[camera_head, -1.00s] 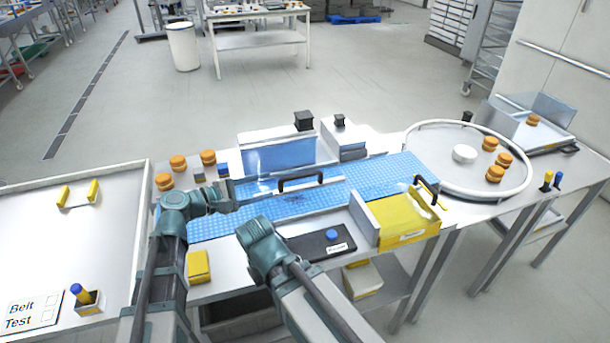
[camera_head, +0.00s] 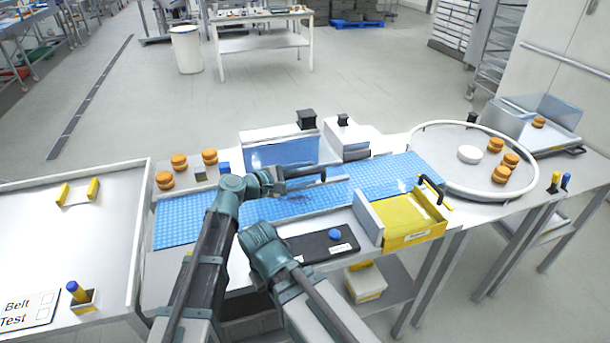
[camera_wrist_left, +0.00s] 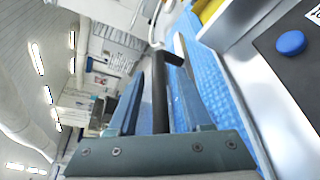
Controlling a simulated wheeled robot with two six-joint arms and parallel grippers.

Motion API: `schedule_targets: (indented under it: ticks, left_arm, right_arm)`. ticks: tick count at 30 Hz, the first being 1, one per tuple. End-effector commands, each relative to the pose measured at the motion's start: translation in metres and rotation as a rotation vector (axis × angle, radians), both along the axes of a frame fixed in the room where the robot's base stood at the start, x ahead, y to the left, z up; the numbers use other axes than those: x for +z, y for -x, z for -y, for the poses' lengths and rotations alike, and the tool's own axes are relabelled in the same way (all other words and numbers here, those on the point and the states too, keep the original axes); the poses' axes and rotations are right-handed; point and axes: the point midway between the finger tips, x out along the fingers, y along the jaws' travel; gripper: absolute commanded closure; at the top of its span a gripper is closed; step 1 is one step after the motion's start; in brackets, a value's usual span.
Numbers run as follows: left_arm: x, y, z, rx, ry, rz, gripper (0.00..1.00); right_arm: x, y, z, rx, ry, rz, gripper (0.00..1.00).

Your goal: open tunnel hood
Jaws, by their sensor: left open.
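The tunnel hood (camera_head: 285,153) is a clear bluish panel with a white top, standing over the blue belt (camera_head: 185,218). It looks closed. Its black bar handle (camera_head: 318,171) is at the front. My left gripper (camera_head: 312,177) is at this handle in the head view and covers part of it. In the left wrist view the black handle (camera_wrist_left: 160,95) lies between the two blue-grey fingers of my left gripper (camera_wrist_left: 166,70), which are open. I cannot tell whether they touch it. My right arm reaches over the front edge of the belt table; its fingers do not show.
A yellow bin (camera_head: 412,222) and a black panel with a blue button (camera_head: 334,235) are in front of the belt. A round turntable (camera_head: 445,178) with orange rounds stands at the right. More rounds (camera_head: 179,161) sit behind the belt at left. A white tray table (camera_head: 110,230) is at far left.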

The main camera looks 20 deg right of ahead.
Motion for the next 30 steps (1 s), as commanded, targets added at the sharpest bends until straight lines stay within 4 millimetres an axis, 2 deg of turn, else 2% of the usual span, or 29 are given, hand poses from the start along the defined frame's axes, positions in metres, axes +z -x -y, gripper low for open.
schedule_targets:
  ticks: [5, 8, 14, 30]
  left_arm:
    - [0.0001, 0.0001, -0.0001, 0.0, 0.0, 0.0, 0.5]
    - [0.0001, 0.0001, -0.0001, 0.0, 0.0, 0.0, 0.65]
    - [0.0001, 0.0001, -0.0003, 0.0, 0.0, 0.0, 1.0]
    - [-0.0001, 0.0002, -0.0004, -0.001, -0.001, 0.0, 1.0]
  right_arm:
    - [0.0001, 0.0, 0.0, 0.0, 0.0, 0.0, 1.0]
    - [0.0001, 0.0, 0.0, 0.0, 0.0, 0.0, 1.0]
    - [0.0001, 0.0, 0.0, 0.0, 0.0, 0.0, 1.0]
    - [0.0, 0.0, 0.0, 0.0, 0.0, 0.0, 1.0]
